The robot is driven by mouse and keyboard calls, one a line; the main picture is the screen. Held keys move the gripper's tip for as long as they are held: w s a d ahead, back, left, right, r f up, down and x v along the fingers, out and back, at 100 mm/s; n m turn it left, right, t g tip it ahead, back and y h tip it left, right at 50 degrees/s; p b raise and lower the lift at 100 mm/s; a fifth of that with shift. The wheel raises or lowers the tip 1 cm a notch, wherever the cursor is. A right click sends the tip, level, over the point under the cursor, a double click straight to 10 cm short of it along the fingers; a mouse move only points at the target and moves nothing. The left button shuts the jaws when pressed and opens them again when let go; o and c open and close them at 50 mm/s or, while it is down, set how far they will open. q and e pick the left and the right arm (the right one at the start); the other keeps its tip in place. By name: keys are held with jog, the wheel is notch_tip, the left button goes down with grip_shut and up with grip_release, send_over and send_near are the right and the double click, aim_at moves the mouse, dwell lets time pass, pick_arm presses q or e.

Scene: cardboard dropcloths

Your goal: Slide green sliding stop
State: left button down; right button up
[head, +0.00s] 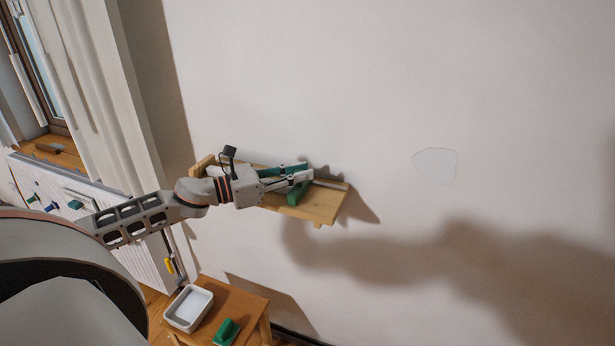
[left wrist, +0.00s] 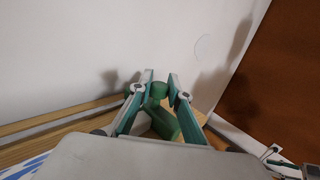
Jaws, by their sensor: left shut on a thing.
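The green sliding stop (head: 299,193) sits on a wooden wall shelf (head: 322,205) in the head view. It also shows in the left wrist view (left wrist: 164,122) as a green bar with a round knob. My left gripper (head: 306,174) reaches in from the left over the shelf. Its fingers, with green pads, are shut on the stop's knob, as the left wrist view (left wrist: 160,88) shows. The fingers and wrist hide part of the stop and shelf. My right gripper is not in view.
Below the shelf, a small wooden table (head: 243,300) holds a white tray (head: 189,308) and a green block-like object (head: 227,331). A white radiator (head: 60,205) and curtain (head: 105,90) are at left.

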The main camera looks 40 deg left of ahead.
pick_arm(q)
jog(key=shift+s+a, duration=0.1)
jog(key=shift+a, duration=0.35)
jog(key=shift+d, duration=0.1)
jog(key=c, duration=1.9)
grip_release()
jog(key=shift+s+a, duration=0.25)
jog(key=shift+s, duration=0.25)
jog(key=v, duration=1)
jog(key=shift+s+a, duration=0.3)
